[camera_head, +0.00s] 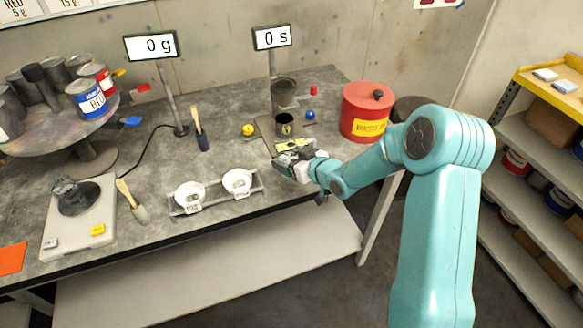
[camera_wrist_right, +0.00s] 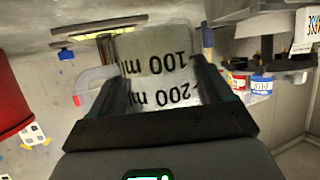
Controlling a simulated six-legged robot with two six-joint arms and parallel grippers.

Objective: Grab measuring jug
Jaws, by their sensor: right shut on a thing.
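The measuring jug (camera_wrist_right: 165,62) is pale and see-through, with dark 100 ml and 200 ml marks that read upside down in the right wrist view. It sits between the two fingers of my right gripper (camera_wrist_right: 160,88), which is shut on it. In the head view, my right gripper (camera_head: 290,162) is over the front middle of the table, right of the two white cups. The jug is hard to make out there. My left gripper is not in view.
A dark cup (camera_head: 285,125) stands just behind the gripper, with a red canister (camera_head: 367,112) to its right. Two white cups (camera_head: 238,182) sit in a rack at the front edge. A scale (camera_head: 78,232) and a paint turntable (camera_head: 60,122) are at left.

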